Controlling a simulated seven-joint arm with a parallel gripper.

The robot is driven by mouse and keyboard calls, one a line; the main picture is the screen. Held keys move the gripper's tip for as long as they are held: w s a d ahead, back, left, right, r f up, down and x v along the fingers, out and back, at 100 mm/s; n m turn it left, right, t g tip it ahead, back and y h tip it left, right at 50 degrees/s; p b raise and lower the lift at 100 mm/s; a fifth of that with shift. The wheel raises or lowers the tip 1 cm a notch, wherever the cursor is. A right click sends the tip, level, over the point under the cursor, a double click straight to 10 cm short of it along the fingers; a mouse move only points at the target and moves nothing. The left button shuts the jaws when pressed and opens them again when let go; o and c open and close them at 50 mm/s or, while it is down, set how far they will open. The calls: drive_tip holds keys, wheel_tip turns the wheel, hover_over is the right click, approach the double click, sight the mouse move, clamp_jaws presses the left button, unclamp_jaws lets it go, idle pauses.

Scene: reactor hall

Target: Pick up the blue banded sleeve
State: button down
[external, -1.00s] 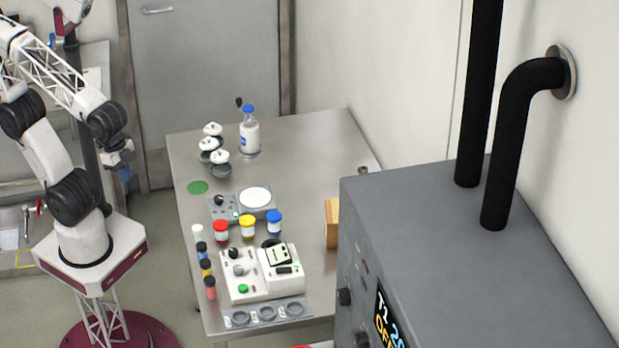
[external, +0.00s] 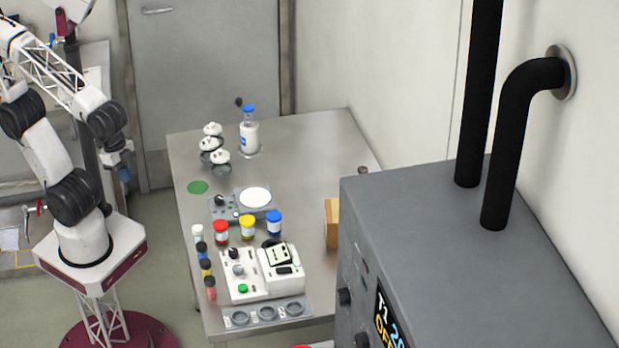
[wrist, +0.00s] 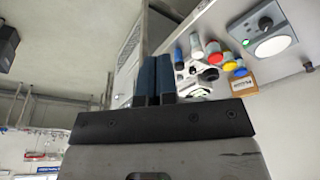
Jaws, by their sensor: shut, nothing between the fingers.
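A small upright tube with a blue band and dark cap (external: 202,250), which looks like the blue banded sleeve, stands at the table's left edge. It is in a row between a white tube (external: 198,232) and a yellow-banded one (external: 206,267); a red one (external: 210,288) ends the row. My gripper (external: 125,177) hangs left of the table, well apart from the row. In the wrist view its two blue fingers (wrist: 156,80) are together and empty. Several small tubes and jars show beyond them; a bluish one (wrist: 178,60) may be the sleeve, but I cannot tell.
Red-, yellow- and blue-lidded jars (external: 248,228) stand right of the row, behind a white instrument (external: 262,272). A scale (external: 255,197), white-topped pieces (external: 212,146) and a bottle (external: 249,135) stand farther back. A grey cabinet (external: 430,210) blocks the right.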

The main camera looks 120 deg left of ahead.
idle(0.4)
drive_tip(key=c, duration=0.7)
unclamp_jaws()
drive_tip(key=shift+o, duration=0.2)
